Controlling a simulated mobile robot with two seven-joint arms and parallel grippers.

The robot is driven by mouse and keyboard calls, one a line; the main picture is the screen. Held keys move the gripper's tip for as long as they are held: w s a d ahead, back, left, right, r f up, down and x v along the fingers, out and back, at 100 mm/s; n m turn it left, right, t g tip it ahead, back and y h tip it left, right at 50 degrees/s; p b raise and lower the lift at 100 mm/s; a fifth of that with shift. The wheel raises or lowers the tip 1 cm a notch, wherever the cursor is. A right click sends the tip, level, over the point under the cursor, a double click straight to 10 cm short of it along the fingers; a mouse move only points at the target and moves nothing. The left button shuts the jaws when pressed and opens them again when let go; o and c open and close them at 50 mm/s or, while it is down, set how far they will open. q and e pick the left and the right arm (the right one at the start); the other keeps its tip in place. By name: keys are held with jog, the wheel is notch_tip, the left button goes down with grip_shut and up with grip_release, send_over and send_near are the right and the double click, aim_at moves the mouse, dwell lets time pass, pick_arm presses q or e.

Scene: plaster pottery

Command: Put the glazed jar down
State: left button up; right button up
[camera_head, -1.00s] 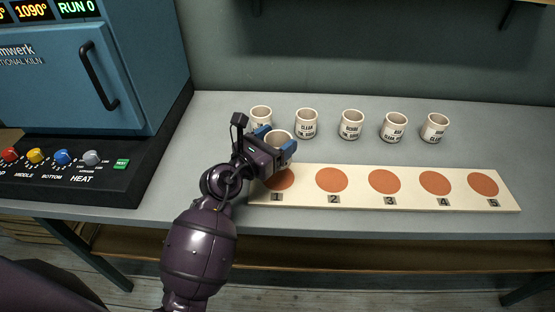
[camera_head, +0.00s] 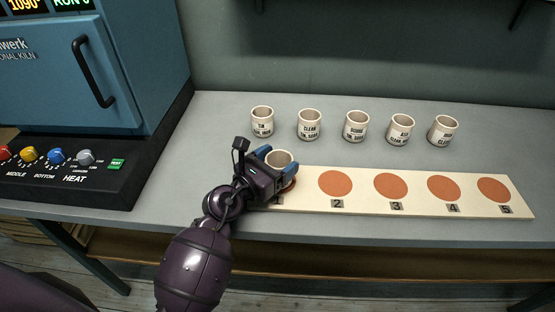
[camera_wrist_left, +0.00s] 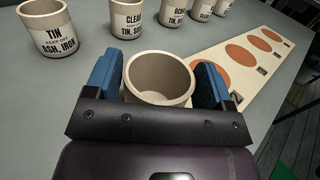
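The glazed jar (camera_head: 281,160) is a pale open-topped cup, upright between the blue fingers of my left gripper (camera_head: 278,161). It also shows in the left wrist view (camera_wrist_left: 158,80), with one finger against each side and its inside empty. The jar is over the left end of the cream board (camera_head: 365,205), at orange spot 1 (camera_head: 290,188), which is partly hidden by my gripper. Its base is hidden, so I cannot tell whether it touches the board. My right gripper is not in view.
Several labelled cups, such as the TIN cup (camera_head: 262,122) and the CLEAR cup (camera_head: 310,125), stand in a row behind the board. Orange spots 2 (camera_head: 335,186) to 5 are bare. A blue kiln (camera_head: 70,75) stands at the left.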

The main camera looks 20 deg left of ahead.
pick_arm(q)
jog(key=shift+o, duration=1.4)
jog(key=shift+r, duration=0.1)
jog(key=shift+s+a, duration=0.1)
jog(key=shift+s, duration=0.05)
jog(key=v, duration=1)
jog(key=shift+s, duration=0.15)
jog(key=shift+s+a, duration=0.3)
jog(key=shift+s, duration=0.35)
